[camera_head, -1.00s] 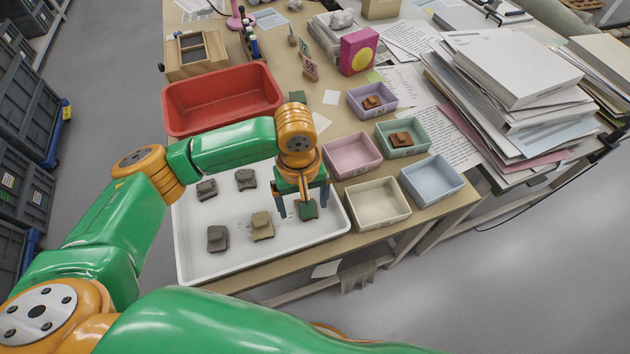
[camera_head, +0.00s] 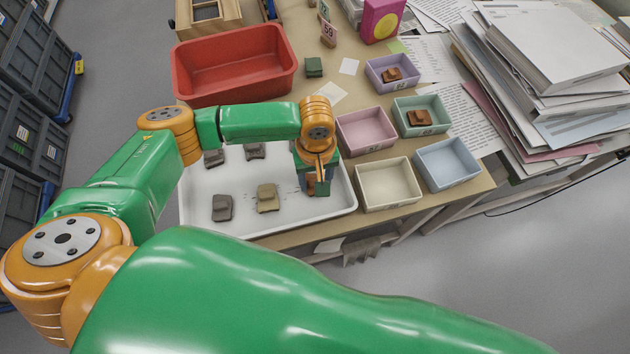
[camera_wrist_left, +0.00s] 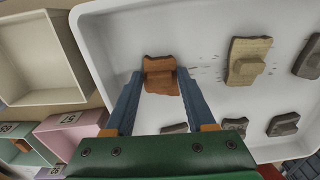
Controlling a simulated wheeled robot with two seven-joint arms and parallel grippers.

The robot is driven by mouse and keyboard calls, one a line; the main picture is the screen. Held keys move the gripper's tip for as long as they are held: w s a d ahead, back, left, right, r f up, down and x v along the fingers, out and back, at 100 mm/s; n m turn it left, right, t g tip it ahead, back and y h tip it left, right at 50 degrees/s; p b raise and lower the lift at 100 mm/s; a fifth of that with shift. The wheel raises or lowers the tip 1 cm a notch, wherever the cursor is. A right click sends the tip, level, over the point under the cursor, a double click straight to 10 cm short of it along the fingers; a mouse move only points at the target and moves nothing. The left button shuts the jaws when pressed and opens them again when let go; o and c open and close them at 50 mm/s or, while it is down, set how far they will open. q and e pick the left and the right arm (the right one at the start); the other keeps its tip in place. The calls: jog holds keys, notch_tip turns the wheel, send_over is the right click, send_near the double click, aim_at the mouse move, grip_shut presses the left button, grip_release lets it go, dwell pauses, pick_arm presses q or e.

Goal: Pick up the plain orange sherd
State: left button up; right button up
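The plain orange sherd (camera_wrist_left: 160,75) lies at the white tray's (camera_wrist_left: 110,50) edge side in the left wrist view, with a raised block on it. My left gripper (camera_wrist_left: 160,77) points down over it. Its two blue fingers stand on either side of the sherd and appear to touch it, shut on it. In the head view my left gripper (camera_head: 313,188) is low over the right part of the tray, and the sherd (camera_head: 311,187) is mostly hidden by the fingers. I cannot see a clear gap under it. My right gripper is out of view.
A tan sherd (camera_head: 267,198) and several grey sherds share the tray. Small boxes stand to the right: cream (camera_head: 388,185), pink (camera_head: 366,131), blue (camera_head: 447,162), green (camera_head: 420,117) and purple (camera_head: 394,73). A red bin (camera_head: 234,66) stands behind the tray.

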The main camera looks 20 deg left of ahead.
pick_arm(q)
grip_shut()
